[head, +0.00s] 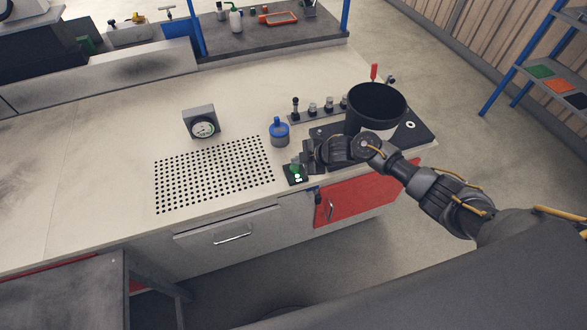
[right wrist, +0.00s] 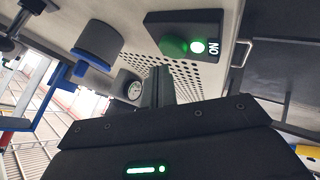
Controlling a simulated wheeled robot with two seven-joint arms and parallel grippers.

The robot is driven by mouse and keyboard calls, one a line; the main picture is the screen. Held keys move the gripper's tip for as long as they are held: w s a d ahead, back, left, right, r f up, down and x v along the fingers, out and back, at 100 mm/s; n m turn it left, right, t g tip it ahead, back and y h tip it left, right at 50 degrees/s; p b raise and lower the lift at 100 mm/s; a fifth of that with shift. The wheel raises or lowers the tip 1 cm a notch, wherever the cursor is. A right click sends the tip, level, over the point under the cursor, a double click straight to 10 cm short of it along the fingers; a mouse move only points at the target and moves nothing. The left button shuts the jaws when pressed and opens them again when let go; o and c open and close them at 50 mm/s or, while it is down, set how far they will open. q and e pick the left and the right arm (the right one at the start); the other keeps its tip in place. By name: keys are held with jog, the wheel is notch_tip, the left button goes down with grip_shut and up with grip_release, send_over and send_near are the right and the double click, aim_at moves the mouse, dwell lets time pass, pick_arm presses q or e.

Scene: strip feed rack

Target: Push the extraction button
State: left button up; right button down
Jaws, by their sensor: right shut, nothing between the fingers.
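The extraction button is a green round button (right wrist: 173,46) on a small black box (right wrist: 206,18), beside a glowing lamp (right wrist: 198,47) and the label ON. In the head view the black box (head: 297,181) sits at the front edge of the bench, its green top facing up. My right gripper (head: 308,160) is shut and empty, just behind and to the right of the box. In the right wrist view its fingers (right wrist: 162,80) point towards the box and look apart from the button; the exact gap is hard to tell. My left gripper is in neither view.
A red cabinet door (head: 368,194) is below.

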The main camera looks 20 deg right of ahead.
aim_at(297, 169)
jog(key=shift+f+b, duration=0.3)
jog(key=shift+f, duration=0.15)
jog(key=shift+f+b, duration=0.4)
jog(key=shift+f, duration=0.1)
dwell(0.6)
jog(key=shift+r, duration=0.15)
jog(key=shift+r+p, duration=0.85)
jog(key=shift+p, duration=0.1)
notch_tip(297, 169, up, 6)
jog(key=p, duration=0.5)
